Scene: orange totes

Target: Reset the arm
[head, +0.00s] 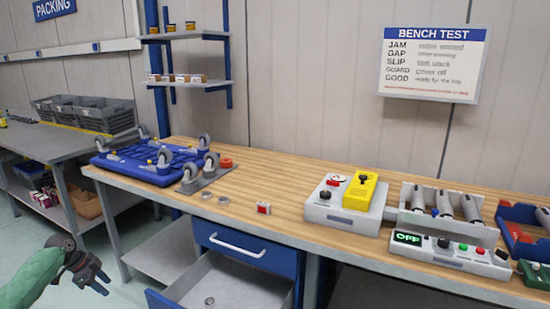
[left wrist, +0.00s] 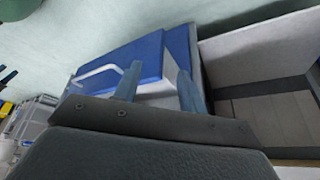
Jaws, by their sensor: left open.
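My left gripper (head: 103,283) is at the lower left of the head view, at the end of my green-sleeved arm. It hangs in front of the wooden-topped bench (head: 280,175), over the floor and apart from the bench. Its two fingers stand apart with nothing between them in the left wrist view (left wrist: 157,86). Behind them in that view is a blue drawer front (left wrist: 120,60) with a pale handle. My right arm and gripper are not in view.
A blue drawer unit (head: 245,243) under the bench has an open, mostly empty lower drawer (head: 235,288). The benchtop holds a blue caster platform (head: 150,160), a yellow-covered box (head: 360,190) and a control panel (head: 450,250). A grey bench (head: 45,140) stands left. Floor around my gripper looks clear.

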